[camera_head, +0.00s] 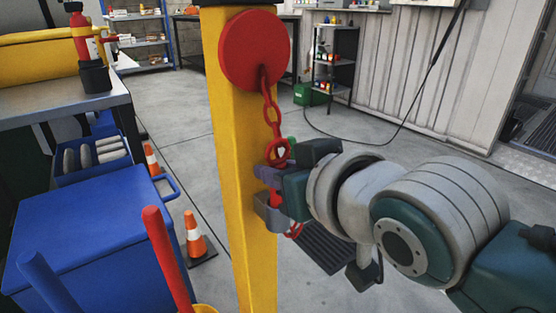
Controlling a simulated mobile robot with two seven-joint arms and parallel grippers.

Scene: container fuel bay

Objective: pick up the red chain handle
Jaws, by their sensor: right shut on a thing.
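A red chain (271,112) hangs from a round red disc (252,50) on a yellow post. My right gripper (267,193) reaches in from the right, at the lower part of the chain in front of the post. It is shut on the red chain handle (276,194), which shows as a small red piece between the fingers. Most of the handle is hidden by the gripper. A bit of red link (294,231) shows below the fingers. My left gripper is not in view.
The yellow post (233,150) stands right behind the gripper. A blue cabinet (90,235), a workbench (60,98) and orange cones (196,238) are on the left. A black shelf rack (335,70) stands at the back. The floor right of the post looks largely clear.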

